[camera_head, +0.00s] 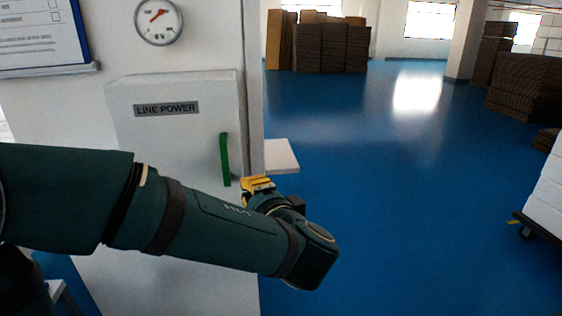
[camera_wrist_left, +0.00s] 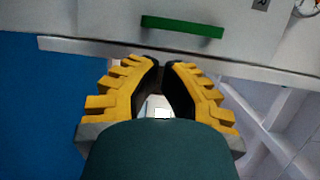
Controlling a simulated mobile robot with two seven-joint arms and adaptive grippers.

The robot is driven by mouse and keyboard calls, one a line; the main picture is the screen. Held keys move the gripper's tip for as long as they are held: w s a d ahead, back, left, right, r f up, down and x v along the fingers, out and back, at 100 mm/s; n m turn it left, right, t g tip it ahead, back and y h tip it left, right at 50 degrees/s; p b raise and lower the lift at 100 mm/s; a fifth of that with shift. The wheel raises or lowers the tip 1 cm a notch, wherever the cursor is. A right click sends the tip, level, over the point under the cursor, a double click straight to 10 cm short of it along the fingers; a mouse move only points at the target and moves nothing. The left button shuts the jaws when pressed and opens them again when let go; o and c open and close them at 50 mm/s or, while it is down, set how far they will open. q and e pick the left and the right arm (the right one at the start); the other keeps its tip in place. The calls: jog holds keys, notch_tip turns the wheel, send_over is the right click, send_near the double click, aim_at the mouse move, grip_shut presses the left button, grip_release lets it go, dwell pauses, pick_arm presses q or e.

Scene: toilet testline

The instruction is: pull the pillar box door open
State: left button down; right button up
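The pillar box (camera_head: 178,135) is a white box labelled LINE POWER on the white pillar, and its door looks closed in the head view. A green upright handle (camera_head: 225,159) is near the door's right edge. My left gripper (camera_head: 258,184) has yellow fingers, partly hidden by my own wrist, below and right of the handle. In the left wrist view the green handle (camera_wrist_left: 182,27) lies beyond the fingertips, apart from them. The left gripper's fingertips (camera_wrist_left: 161,64) are drawn together with nothing between them. My right gripper is not in view.
A gauge (camera_head: 158,21) and a clipboard (camera_head: 40,35) are on the pillar above the box. A small white ledge (camera_head: 281,156) juts out right of the pillar. Open blue floor (camera_head: 390,200) lies to the right, with stacked brown boxes (camera_head: 330,46) at the back.

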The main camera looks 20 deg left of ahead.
aim_at(233, 155)
pick_arm(q)
jog(key=shift+t+y, duration=0.3)
jog(key=shift+t, duration=0.1)
jog(key=w+a, duration=0.2)
jog(key=w+a+r, duration=0.1)
jog(key=w+a, duration=0.1)
jog(key=w+a+r+p, duration=0.1)
jog(key=w+a, duration=0.1)
jog(key=a, duration=0.1)
jog(key=shift+w+r, duration=0.2)
jog(key=shift+w, duration=0.2)
jog(key=shift+s, duration=0.15)
